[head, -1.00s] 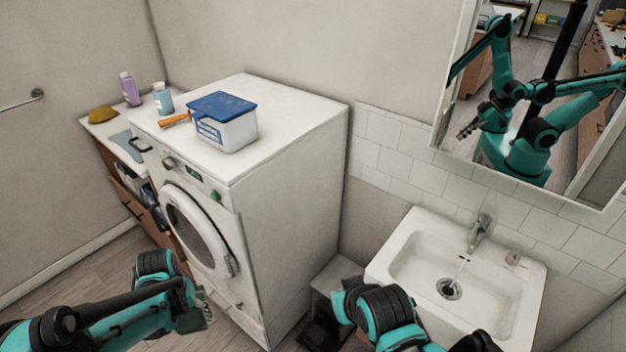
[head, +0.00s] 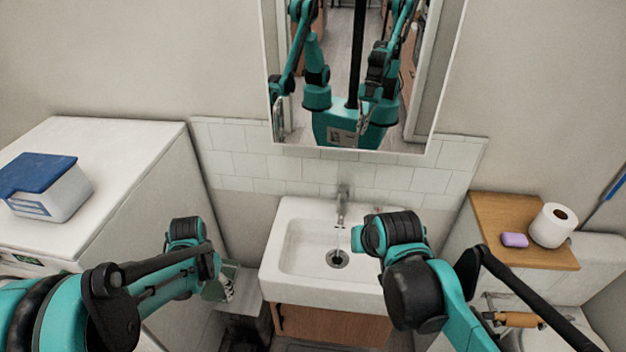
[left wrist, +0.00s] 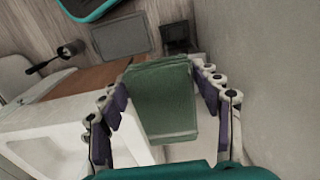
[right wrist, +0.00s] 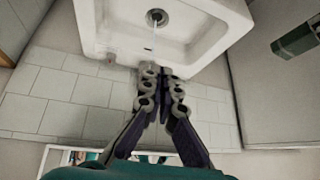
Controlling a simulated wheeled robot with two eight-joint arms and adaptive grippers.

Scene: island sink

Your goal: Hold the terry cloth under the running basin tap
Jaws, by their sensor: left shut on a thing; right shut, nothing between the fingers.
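The green folded terry cloth (left wrist: 162,95) fills the middle of the left wrist view, between the fingers of my left gripper (left wrist: 160,108), which is shut on it. In the head view the cloth (head: 220,284) hangs left of the basin, apart from it. The white basin (head: 285,268) is in the middle, with its tap (head: 343,206) at the back. A thin stream of water (head: 338,240) falls to the drain. My right gripper (right wrist: 160,70) is shut and empty near the basin's edge in the right wrist view. My right arm hides its fingers in the head view.
A washing machine (head: 110,160) with a blue-lidded tub (head: 45,188) stands at left. A wooden shelf (head: 490,212) with purple soap (head: 514,240) and a paper roll (head: 553,226) is at right. A mirror (head: 445,75) hangs above the tap.

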